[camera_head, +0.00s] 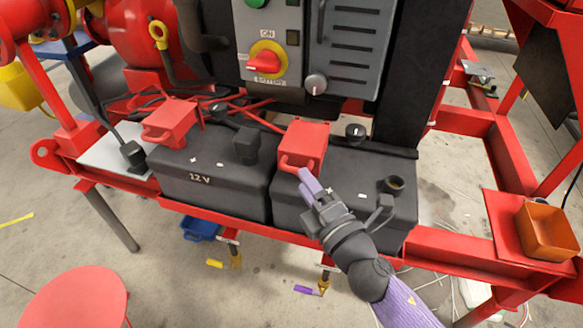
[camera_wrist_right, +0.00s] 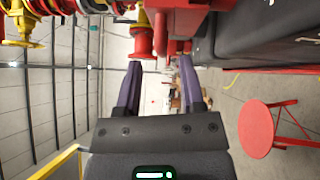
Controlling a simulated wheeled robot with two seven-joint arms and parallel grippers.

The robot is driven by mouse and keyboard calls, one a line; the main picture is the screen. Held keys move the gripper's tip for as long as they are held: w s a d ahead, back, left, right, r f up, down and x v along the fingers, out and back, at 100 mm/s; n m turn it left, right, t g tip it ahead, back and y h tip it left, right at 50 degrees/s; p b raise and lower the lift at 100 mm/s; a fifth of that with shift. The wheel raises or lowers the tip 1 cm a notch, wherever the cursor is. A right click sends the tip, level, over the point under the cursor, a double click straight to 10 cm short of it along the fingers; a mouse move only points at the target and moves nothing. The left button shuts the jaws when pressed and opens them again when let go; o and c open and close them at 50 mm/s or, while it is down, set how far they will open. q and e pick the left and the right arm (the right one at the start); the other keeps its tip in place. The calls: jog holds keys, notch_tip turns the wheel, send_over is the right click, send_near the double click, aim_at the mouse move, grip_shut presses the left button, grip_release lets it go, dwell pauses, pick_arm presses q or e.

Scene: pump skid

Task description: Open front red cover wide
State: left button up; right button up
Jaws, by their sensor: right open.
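Two red covers sit on the black batteries of the skid: one on the left battery (camera_head: 205,185) at its rear left (camera_head: 170,122), and one on the right battery (camera_head: 345,175) at its rear left (camera_head: 304,145). The right-hand cover has a small red loop handle on its front left side. It looks lowered over its terminal. My right gripper (camera_head: 306,182) is open, its purple fingers just in front of and below this cover's handle; contact cannot be told. In the wrist view my right gripper (camera_wrist_right: 161,85) has nothing clearly between its fingers. My left gripper is not in view.
A grey control panel (camera_head: 355,45) with a red switch (camera_head: 263,63) stands behind the batteries. A red rail runs along their front. An orange bin (camera_head: 546,231) sits at right, and a red stool (camera_head: 75,297) stands on open floor at lower left.

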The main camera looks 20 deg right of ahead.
aim_at(303, 148)
jog(key=x, duration=0.4)
jog(key=shift+c, duration=0.3)
grip_shut()
dwell(1.0)
